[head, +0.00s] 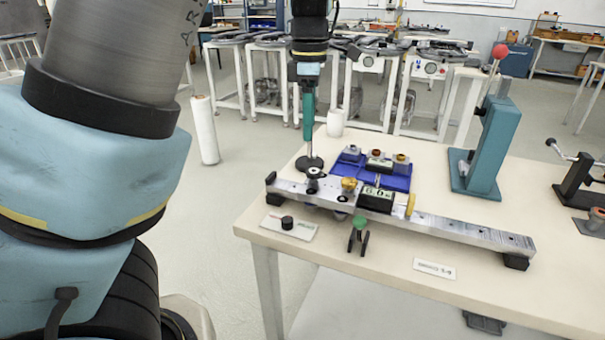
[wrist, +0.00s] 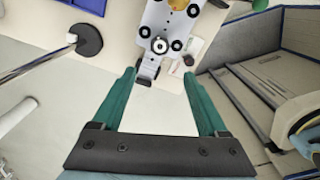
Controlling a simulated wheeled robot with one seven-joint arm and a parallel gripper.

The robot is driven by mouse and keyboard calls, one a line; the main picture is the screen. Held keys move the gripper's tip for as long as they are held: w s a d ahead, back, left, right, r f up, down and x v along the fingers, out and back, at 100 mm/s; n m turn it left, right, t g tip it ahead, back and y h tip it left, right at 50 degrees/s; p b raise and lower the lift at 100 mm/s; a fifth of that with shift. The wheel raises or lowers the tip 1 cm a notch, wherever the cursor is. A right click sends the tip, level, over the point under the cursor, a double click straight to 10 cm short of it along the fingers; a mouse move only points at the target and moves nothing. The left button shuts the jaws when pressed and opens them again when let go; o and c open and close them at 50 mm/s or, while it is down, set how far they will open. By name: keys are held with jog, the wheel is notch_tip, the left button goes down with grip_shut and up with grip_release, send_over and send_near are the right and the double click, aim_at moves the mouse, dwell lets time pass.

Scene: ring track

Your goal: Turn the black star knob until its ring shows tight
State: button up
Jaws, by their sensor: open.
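A dark knob (head: 314,172) with a pale centre stands near the left end of the metal rail (head: 455,229). What appears to be the same knob shows in the wrist view (wrist: 160,45) as a dark star-like shape with a pale ring; I cannot read the ring's state. My gripper (head: 308,138) hangs above and behind the rail's left end, pointing down. In the wrist view its teal fingers (wrist: 163,88) are spread wide, with nothing between them. The knob lies beyond the fingertips, apart from them.
A blue tray (head: 397,182) with small parts lies behind the rail. A yellow knob (head: 349,185) and a black display box (head: 376,199) sit on the rail. A small black knob (head: 287,222) rests on a plate in front. A teal press (head: 480,150) stands at right.

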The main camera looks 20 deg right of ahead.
aim_at(314, 171)
jog(key=shift+n, duration=0.3)
jog(key=f, duration=0.7)
jog(key=d+f, duration=0.1)
jog(key=f, duration=0.2)
jog(key=shift+s+f, duration=0.2)
grip_shut()
